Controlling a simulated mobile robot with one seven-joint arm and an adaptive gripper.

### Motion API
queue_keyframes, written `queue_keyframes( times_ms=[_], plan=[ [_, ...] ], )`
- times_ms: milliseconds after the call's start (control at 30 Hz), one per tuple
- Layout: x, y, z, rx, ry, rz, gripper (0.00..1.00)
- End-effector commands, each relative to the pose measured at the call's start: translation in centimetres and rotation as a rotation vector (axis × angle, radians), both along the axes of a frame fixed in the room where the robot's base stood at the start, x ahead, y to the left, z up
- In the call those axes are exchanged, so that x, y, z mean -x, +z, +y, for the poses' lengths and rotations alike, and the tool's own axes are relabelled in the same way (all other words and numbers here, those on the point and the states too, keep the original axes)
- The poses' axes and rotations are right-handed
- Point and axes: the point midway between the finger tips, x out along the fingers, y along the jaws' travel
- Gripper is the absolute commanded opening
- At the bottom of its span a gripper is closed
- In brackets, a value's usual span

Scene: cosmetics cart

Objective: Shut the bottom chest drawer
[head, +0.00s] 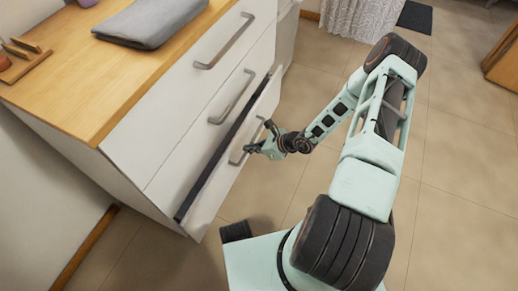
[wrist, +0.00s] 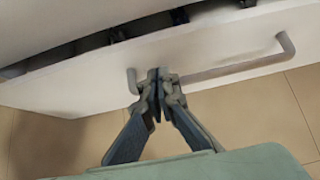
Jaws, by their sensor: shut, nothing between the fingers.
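The white chest (head: 165,130) has three drawers with grey bar handles. Its bottom drawer (head: 212,205) stands a little open, with a dark gap along its top edge. In the wrist view the drawer front (wrist: 85,80) crosses the frame, with its grey handle (wrist: 235,68) to the right. My gripper (head: 252,148) is shut and empty at the drawer's front, by the handle. In the wrist view my gripper (wrist: 158,78) has its fingertips together near the handle's left end. I cannot tell whether they touch the front.
A folded grey cloth (head: 150,22) lies on the wooden chest top (head: 60,85), with a small wooden rack (head: 18,62) at the left. The two upper drawers look shut. Tiled floor (head: 450,150) is open to the right.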

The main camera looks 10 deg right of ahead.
Motion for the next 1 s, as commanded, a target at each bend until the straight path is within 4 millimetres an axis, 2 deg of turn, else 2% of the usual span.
queue_keyframes(
  times_ms=[100,233,767,1000],
  plan=[
    [-1.3,0.0,1.6,-0.001,0.001,-0.002,0.0],
    [-2.0,0.1,2.5,0.0,0.0,-0.002,0.0],
    [-2.5,0.2,3.2,0.0,0.001,-0.001,0.0],
    [-3.7,0.3,4.7,0.001,0.003,-0.002,0.0]
  ],
)
